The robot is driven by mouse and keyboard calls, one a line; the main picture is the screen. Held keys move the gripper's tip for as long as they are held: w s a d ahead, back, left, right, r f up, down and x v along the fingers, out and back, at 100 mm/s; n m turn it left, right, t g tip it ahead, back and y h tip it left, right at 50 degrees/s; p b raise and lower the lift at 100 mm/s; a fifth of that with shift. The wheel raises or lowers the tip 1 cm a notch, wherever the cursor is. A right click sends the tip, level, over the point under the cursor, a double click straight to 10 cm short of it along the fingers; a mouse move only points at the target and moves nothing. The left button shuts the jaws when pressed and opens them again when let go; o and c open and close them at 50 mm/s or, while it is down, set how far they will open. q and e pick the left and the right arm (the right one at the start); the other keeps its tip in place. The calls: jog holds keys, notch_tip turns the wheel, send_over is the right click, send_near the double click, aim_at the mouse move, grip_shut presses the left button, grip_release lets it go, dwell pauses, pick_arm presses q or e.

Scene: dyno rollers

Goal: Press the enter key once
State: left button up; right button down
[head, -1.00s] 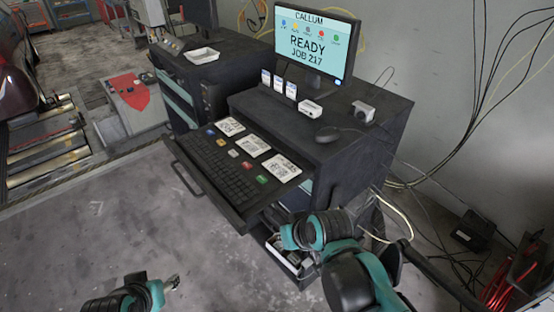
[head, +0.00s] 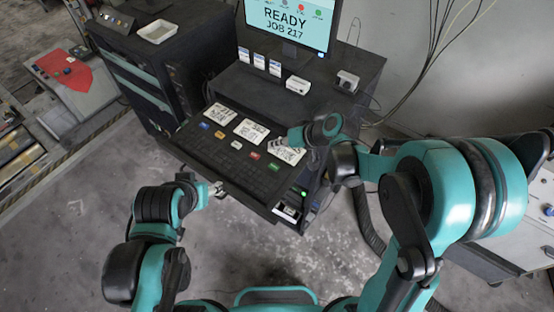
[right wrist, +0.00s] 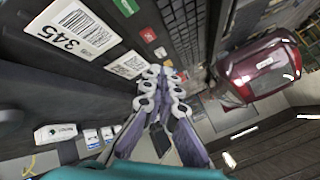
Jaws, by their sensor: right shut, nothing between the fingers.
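The black keyboard (head: 228,172) lies in the pulled-out drawer of the dark cabinet; it also shows in the right wrist view (right wrist: 183,30). Its keys are too small to tell which one is enter. Red (head: 255,156) and green (head: 274,167) keys sit near its right end. My right gripper (head: 291,145) is over the drawer's right part, near the rightmost barcode card.
Several barcode cards (head: 250,131) lie behind the keyboard. A monitor (head: 288,20) reads "READY JOB 217". Small boxes (head: 259,62), a white box (head: 299,85) and a grey device (head: 347,81) stand on the cabinet top. Loose cables hang along the right wall.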

aim_at(276, 167)
jog(key=shift+f, duration=0.1)
notch_tip(276, 167, down, 8)
jog(key=b, duration=0.6)
jog(key=shift+f+b, duration=0.3)
jog(key=shift+b, duration=0.2)
dwell(1.0)
jog(key=shift+f+b, duration=0.4)
jog(key=shift+b, duration=0.1)
jog(key=shift+f+b, duration=0.4)
dwell(0.5)
jog(key=shift+r, duration=0.15)
jog(key=shift+r+p, duration=0.5)
jog(key=shift+r, duration=0.2)
